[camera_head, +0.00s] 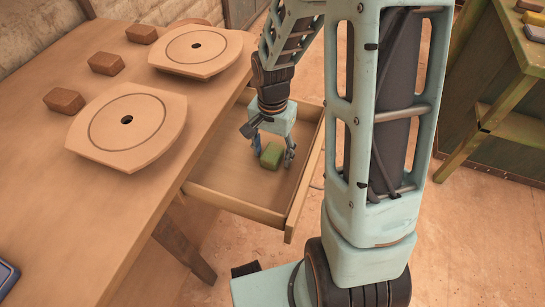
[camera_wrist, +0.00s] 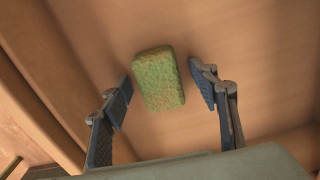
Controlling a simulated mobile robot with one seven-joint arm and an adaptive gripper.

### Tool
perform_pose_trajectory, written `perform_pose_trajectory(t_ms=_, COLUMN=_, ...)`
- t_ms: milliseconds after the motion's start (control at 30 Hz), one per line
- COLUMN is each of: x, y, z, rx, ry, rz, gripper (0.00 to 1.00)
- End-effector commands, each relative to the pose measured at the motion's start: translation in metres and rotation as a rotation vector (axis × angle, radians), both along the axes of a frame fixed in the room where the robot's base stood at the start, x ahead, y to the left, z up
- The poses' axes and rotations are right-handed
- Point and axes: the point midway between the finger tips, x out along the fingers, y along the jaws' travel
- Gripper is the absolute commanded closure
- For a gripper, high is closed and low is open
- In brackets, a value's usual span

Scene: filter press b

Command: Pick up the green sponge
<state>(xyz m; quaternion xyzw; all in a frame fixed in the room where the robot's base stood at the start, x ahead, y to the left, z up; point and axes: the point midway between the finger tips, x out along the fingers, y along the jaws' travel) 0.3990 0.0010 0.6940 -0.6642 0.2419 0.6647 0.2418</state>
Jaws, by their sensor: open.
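The green sponge (camera_head: 271,156) lies on the floor of the open wooden drawer (camera_head: 225,201) in the head view. It is a small rounded block and also shows in the wrist view (camera_wrist: 158,80). My gripper (camera_head: 274,157) points down into the drawer. Its two fingers are spread, one on each side of the sponge. In the wrist view my gripper (camera_wrist: 162,90) has its left finger close to the sponge and its right finger apart from it by a small gap. I cannot tell whether the left finger touches it.
The wooden table (camera_head: 60,215) carries two round-marked plates with centre holes (camera_head: 127,120) (camera_head: 195,46) and several brown blocks (camera_head: 64,100). Drawer walls stand close around my gripper. A green bench (camera_head: 500,90) stands at the right. A blue object (camera_head: 6,274) lies at the table's lower left.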

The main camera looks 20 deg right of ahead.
Motion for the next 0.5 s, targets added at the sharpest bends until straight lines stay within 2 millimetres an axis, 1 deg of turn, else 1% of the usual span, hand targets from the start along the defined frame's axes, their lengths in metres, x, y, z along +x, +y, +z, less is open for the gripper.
perform_pose_trajectory(t_ms=233, x=0.0001, y=0.0000, z=-0.0010, rx=-0.001, ry=-0.001, rz=0.000, gripper=0.46)
perform_pose_trajectory(t_ms=500, x=0.0001, y=0.0000, z=-0.0009, rx=0.000, ry=0.000, rz=0.000, gripper=0.76)
